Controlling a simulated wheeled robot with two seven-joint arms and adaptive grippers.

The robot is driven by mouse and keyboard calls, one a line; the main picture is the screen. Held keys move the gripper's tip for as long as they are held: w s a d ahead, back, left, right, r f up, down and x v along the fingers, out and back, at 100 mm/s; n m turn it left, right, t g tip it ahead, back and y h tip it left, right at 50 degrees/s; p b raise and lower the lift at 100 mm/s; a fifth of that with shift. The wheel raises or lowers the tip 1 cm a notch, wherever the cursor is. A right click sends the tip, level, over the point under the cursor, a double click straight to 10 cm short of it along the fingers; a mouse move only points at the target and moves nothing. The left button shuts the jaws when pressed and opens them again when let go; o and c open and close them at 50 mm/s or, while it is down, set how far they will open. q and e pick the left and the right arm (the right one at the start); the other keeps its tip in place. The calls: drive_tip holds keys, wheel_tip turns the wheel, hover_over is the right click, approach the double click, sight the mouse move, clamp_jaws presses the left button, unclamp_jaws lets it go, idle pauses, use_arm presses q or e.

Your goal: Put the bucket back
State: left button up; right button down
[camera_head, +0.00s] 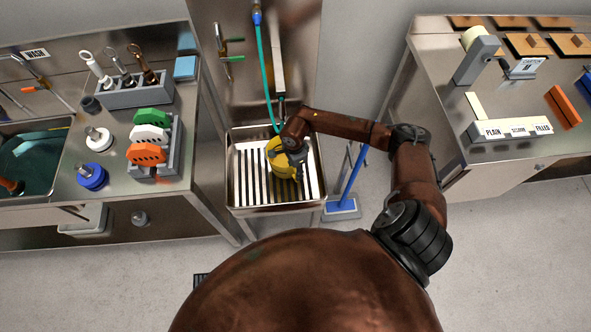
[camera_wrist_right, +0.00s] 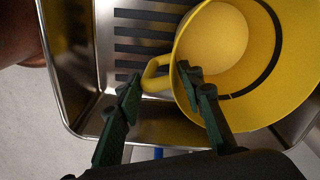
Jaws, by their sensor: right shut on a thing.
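The yellow bucket (camera_head: 279,163) is over the slatted metal floor sink (camera_head: 274,211) in the middle of the head view, partly hidden by my right gripper (camera_head: 294,157). In the right wrist view the bucket (camera_wrist_right: 282,85) shows its open mouth, with a dark line round its inner wall. Its handle loop lies between the fingers of my right gripper (camera_wrist_right: 158,84), which is shut on it. I cannot tell whether the bucket touches the slats. My left gripper is not in view.
A green hose (camera_head: 266,60) hangs from the wall panel above the sink. A blue-handled tool (camera_head: 353,178) stands on a base right of the sink. A counter with colored tools (camera_head: 150,135) is on the left, and a steel bench (camera_head: 450,120) on the right.

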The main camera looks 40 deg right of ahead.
drive_tip(key=shift+f, duration=0.2)
drive_tip(key=c, duration=1.3)
unclamp_jaws()
drive_tip(key=shift+r, duration=0.1)
drive_tip(key=shift+r, duration=0.3)
wheel_tip(320, 180, up, 12)
drive_tip(key=p, duration=0.2)
drive_tip(key=shift+w+f, duration=0.15)
drive_tip(key=shift+f, duration=0.05)
drive_tip(key=shift+a, duration=0.1)
